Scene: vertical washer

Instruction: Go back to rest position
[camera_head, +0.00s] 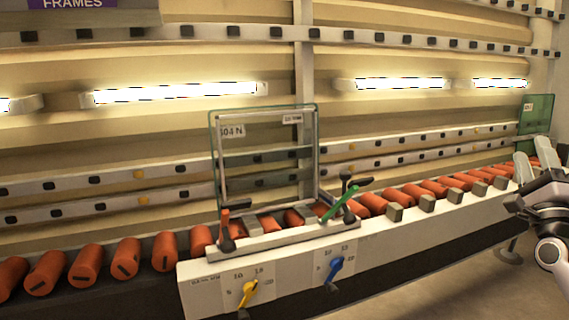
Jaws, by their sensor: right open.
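My right gripper (534,158) is at the right edge of the head view. Its two pale fingers point up and stand apart, with nothing seen between them. It appears in front of the far end of the roller conveyor, clear of the washer controls. My left gripper is not in view. The washer's control panel (215,288) stands in the lower middle, with a yellow knob (248,293) and a blue knob (335,268). Above it is a clamp fixture with an orange lever (225,225) and a green lever (345,202).
A glass pane (265,137) stands upright behind the fixture. Several orange rollers (84,265) line the conveyor on both sides. A second glass pane (537,115) stands at the far right. Lit lamps (175,93) hang on the back wall. Floor (440,300) shows clear at the lower right.

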